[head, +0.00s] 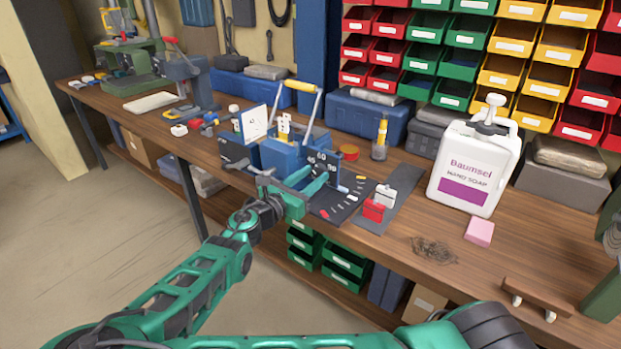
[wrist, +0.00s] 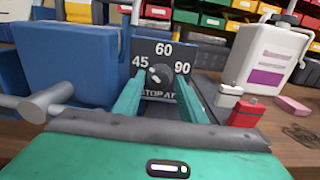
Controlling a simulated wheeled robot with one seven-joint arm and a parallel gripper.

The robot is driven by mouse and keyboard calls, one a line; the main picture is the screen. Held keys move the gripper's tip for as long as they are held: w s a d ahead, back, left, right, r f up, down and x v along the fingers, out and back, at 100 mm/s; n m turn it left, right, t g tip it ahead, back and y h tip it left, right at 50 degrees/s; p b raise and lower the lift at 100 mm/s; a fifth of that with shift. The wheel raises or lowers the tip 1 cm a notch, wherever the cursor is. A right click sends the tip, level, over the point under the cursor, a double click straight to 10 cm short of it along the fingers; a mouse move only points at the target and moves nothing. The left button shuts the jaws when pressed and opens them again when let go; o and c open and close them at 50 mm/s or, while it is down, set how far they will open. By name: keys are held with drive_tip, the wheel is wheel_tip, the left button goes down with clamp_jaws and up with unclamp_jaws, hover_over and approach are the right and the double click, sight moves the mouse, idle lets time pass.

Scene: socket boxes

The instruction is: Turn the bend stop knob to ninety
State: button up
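The bend stop knob (wrist: 160,74) is a small dark round knob with a white mark, on a dark plate (wrist: 153,52) printed 45, 60 and 90. The mark lies on the knob's left side, nearer the 45 than the 90; its exact setting is hard to read. In the head view the plate (head: 326,160) sits at the right end of the blue bending machine (head: 282,157). My gripper (wrist: 161,84) is open, its green fingers on either side of the knob. I cannot tell whether they touch it.
A steel bar end (wrist: 45,102) sticks out at the left of the wrist view. Right of the machine are a dark mat with small parts (head: 340,205), a red block (head: 373,211), a white soap canister (head: 474,165) and a pink block (head: 479,231).

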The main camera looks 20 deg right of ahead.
drive_tip(key=c, duration=0.7)
drive_tip(key=shift+c, duration=0.2)
drive_tip(key=shift+m, duration=0.3)
drive_tip(key=m, duration=0.9)
drive_tip(key=shift+s+f+m, duration=0.1)
drive_tip(key=shift+m, duration=0.3)
drive_tip(key=m, duration=0.5)
drive_tip(key=shift+f, duration=0.1)
drive_tip(key=m, duration=0.6)
drive_tip(key=shift+s+f+m, duration=0.1)
drive_tip(key=shift+f+m, duration=0.05)
drive_tip(key=shift+m, duration=0.15)
drive_tip(key=shift+f, duration=0.1)
